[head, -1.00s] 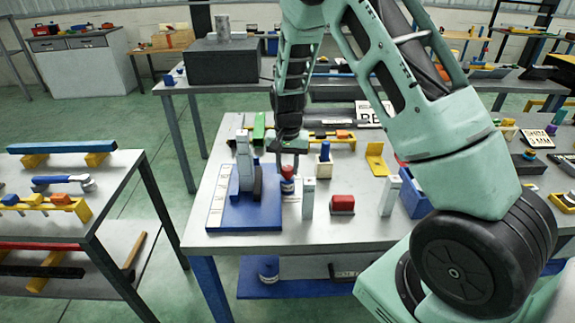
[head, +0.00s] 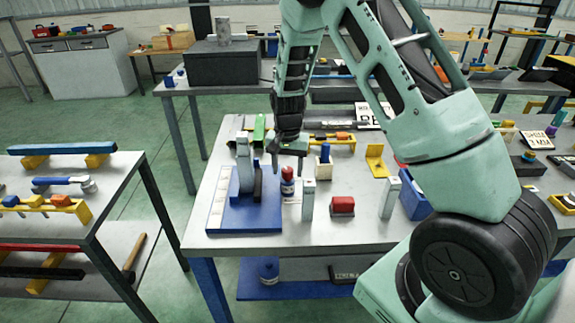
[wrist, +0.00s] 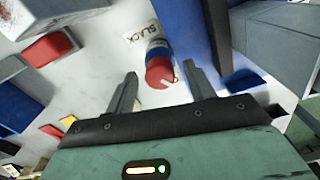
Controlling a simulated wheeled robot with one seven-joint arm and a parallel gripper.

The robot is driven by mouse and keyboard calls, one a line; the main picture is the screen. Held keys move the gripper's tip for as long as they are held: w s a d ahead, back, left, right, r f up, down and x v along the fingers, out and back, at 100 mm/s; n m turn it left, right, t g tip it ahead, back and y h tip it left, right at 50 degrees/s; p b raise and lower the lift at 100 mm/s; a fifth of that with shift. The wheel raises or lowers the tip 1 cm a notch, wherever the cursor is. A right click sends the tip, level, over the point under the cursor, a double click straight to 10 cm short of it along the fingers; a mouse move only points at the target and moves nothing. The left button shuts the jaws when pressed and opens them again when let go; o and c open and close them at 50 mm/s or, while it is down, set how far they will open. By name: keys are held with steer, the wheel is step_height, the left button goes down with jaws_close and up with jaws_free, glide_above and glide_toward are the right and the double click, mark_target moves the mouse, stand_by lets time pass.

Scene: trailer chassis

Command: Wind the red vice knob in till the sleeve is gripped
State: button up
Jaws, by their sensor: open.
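A red-ended cylinder (head: 287,173) with white and blue bands stands beside a blue-based fixture (head: 243,217) on the bench. The fixture has a grey upright (head: 244,165) and a dark slab (head: 257,183). In the wrist view the red end (wrist: 160,72) carries a pale mark and lies between my two fingers as seen from the wrist. My gripper (wrist: 160,80) is open and empty, just above the red end in the head view (head: 290,160). I cannot tell whether the cylinder joins the fixture. No sleeve can be made out for certain.
A grey post (head: 308,200), a red-topped block (head: 341,206) and another grey post (head: 390,197) stand along the bench front. A yellow bracket (head: 377,164) lies behind them. A label reading BLACK (wrist: 141,35) lies near the cylinder. A second bench (head: 120,180) is at left.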

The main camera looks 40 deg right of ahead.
mark_target(287, 169)
steer(key=shift+r, duration=0.15)
step_height(287, 169, up, 17)
steer(key=b, duration=0.2)
steer(key=shift+b, duration=0.3)
steer(key=s+a+f+n+y, duration=0.1)
steer(key=s+a+n, duration=0.5)
steer(key=a, duration=0.5)
steer(key=s+a+n, duration=0.3)
steer(key=s+a, duration=0.6)
steer(key=a, duration=0.1)
steer(key=s+a+f+n, duration=0.1)
steer(key=s+n, duration=0.3)
steer(key=s, duration=0.4)
steer(key=s+a+f+n, duration=0.1)
steer(key=s+a+n, duration=0.3)
steer(key=s, duration=0.3)
steer(key=shift+s+f, duration=0.4)
